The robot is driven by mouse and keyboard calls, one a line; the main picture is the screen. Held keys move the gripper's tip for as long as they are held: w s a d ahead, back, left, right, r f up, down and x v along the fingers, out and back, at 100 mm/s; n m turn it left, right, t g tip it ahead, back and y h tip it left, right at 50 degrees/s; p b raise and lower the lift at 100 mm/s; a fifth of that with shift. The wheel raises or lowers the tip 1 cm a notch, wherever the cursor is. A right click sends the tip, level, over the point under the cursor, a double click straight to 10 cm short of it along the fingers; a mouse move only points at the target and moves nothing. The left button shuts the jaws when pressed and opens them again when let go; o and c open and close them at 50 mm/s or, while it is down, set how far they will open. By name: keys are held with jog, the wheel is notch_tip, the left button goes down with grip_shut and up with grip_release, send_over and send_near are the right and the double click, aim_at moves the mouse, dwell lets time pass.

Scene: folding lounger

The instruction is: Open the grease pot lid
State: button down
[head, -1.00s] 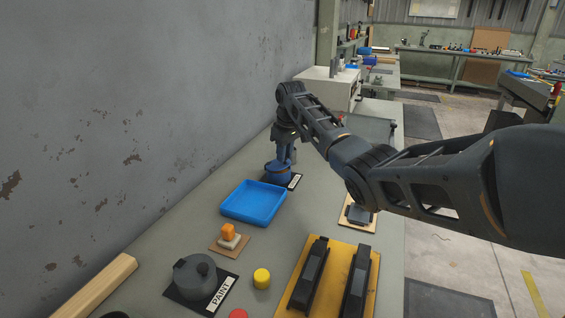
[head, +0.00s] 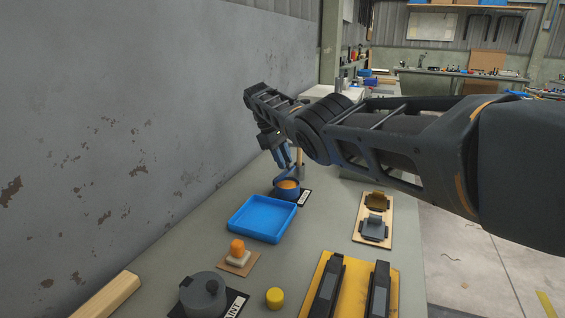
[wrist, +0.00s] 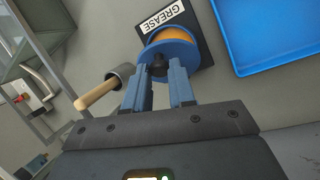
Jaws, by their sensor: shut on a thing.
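The grease pot (head: 285,193) is a round blue pot on a dark mat beside the far end of the blue tray in the head view. Orange grease shows inside it, and also in the wrist view (wrist: 183,35). My gripper (head: 284,164) is directly above the pot, pointing down. In the wrist view my gripper (wrist: 160,74) has its two blue fingers shut on the dark knob of the blue lid (wrist: 170,50). The lid looks tilted, with orange visible past its edge. Whether the lid still touches the pot's rim is hidden. The GREASE label (wrist: 165,18) lies beside the pot.
The blue tray (head: 262,219) is empty. A wooden handle (wrist: 97,93) stands in a dark holder near the pot. Nearer are the grey paint pot (head: 203,296), a yellow cylinder (head: 275,298) and a yellow board (head: 350,288) with black rails. A board with metal fittings (head: 373,226) lies right.

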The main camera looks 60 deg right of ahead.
dwell(0.4)
jog(key=c, duration=0.9)
grip_release()
jog(key=shift+c, duration=0.2)
jog(key=b+v, duration=0.1)
jog(key=v, duration=0.6)
jog(key=shift+w+r, duration=0.3)
